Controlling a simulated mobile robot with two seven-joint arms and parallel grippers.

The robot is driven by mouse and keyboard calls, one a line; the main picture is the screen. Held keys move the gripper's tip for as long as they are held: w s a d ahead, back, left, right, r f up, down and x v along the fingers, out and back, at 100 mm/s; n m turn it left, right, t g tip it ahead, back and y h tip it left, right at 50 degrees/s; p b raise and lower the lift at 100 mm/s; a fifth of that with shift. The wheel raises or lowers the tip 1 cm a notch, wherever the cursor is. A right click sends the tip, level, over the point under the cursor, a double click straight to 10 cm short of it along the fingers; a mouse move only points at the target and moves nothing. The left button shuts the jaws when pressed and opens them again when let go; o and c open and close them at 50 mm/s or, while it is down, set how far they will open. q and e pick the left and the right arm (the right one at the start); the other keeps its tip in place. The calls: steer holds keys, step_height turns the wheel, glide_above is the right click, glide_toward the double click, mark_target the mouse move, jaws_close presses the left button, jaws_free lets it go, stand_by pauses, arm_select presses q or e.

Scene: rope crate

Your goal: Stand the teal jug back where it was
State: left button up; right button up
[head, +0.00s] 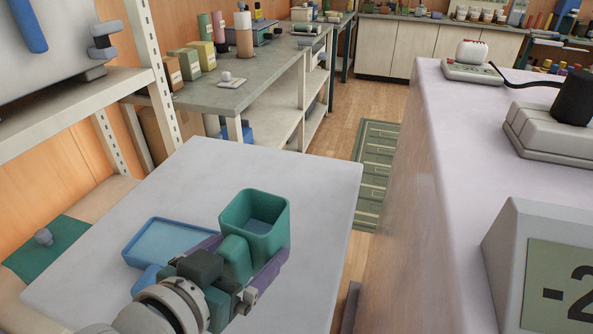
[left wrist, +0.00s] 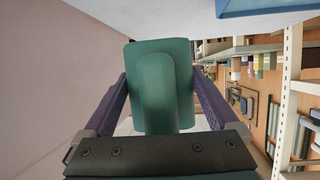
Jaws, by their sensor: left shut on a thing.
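The teal jug (head: 262,228) is an open-topped, squarish vessel with a thick handle, and it looks upright in the head view. My left gripper (head: 249,252) is shut on it, its purple fingers on either side of the jug. The left wrist view shows the jug (left wrist: 160,85) handle-side on, between the same fingers. The jug is over the pale grey table (head: 90,255), to the right of a shallow blue tray (head: 165,245). I cannot tell whether its base touches the table; its lower part is hidden. My right gripper is not in view.
A small blue shape (head: 146,279) lies beside my left wrist, partly hidden. A long pale counter (head: 450,170) with devices stands to the right. A metal shelf (head: 90,105) is at the left. Bare tabletop shows behind the tray and jug.

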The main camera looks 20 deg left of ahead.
arm_select(q)
steer(key=shift+f+b, duration=2.75)
steer(key=shift+f, duration=0.2)
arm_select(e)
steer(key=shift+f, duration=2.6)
arm_select(q)
steer(key=shift+f+b, duration=0.5)
steer(key=shift+f, duration=0.05)
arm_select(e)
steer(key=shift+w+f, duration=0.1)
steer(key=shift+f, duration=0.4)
arm_select(q)
steer(key=o, duration=1.3)
steer(key=shift+o, duration=0.2)
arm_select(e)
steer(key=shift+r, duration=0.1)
arm_select(q)
steer(key=shift+s+r, duration=0.15)
steer(key=shift+s, duration=0.1)
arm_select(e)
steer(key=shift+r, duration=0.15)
arm_select(q)
steer(key=p+v, duration=0.3)
steer(key=v, duration=0.6)
steer(key=shift+s+a, duration=0.15)
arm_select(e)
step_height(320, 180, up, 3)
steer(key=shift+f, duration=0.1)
